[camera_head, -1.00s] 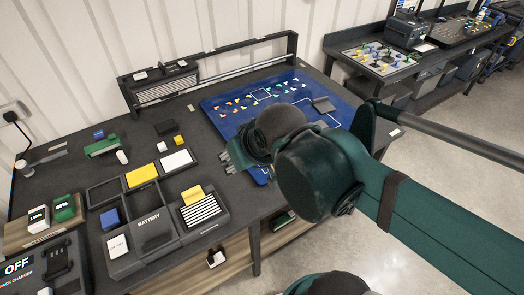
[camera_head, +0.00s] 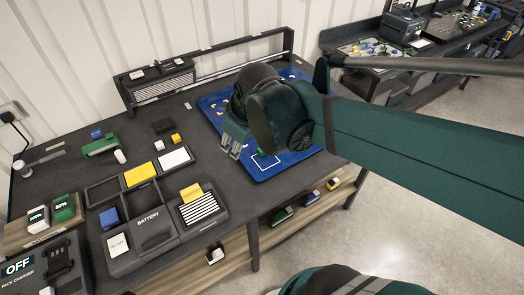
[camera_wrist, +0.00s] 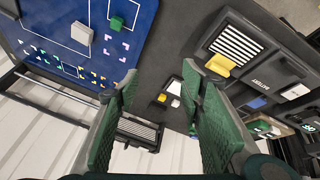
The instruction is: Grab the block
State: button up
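The task does not say which block. On the blue mat, a green block (camera_wrist: 117,22) lies beside a grey block (camera_wrist: 81,33) in the wrist view; a green bit (camera_head: 261,152) shows by my gripper in the head view. A small yellow block (camera_head: 176,138) stands on the dark table by a black block (camera_head: 163,126). A blue block (camera_head: 109,217) sits in a tray compartment, and a yellow block (camera_head: 191,192) on a striped pad. My gripper (camera_head: 232,146) hangs over the mat's left part. In the wrist view its green fingers (camera_wrist: 160,82) are apart and empty.
The battery tray (camera_head: 152,220) and yellow and white plates (camera_head: 175,160) lie to the left. A raised rail (camera_head: 240,66) runs along the back. Bare table lies between tray and mat.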

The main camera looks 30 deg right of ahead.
jog(key=w+d+f+n+g+p, duration=0.2)
jog(key=w+d+f+n+g, duration=0.1)
jog(key=w+d+f+n, duration=0.4)
jog(key=n+g+p, duration=0.1)
jog(key=n+g, duration=0.1)
jog(key=n, duration=0.4)
send_over(259, 150)
jog(key=shift+s+a+f, duration=0.1)
jog(key=shift+s+f, duration=0.05)
jog(key=shift+f, duration=4.4)
jog(key=shift+f, duration=1.3)
jog(key=shift+f, duration=0.1)
jog(key=shift+f, duration=2.5)
jog(key=shift+c, duration=0.7)
jog(key=c, duration=0.8)
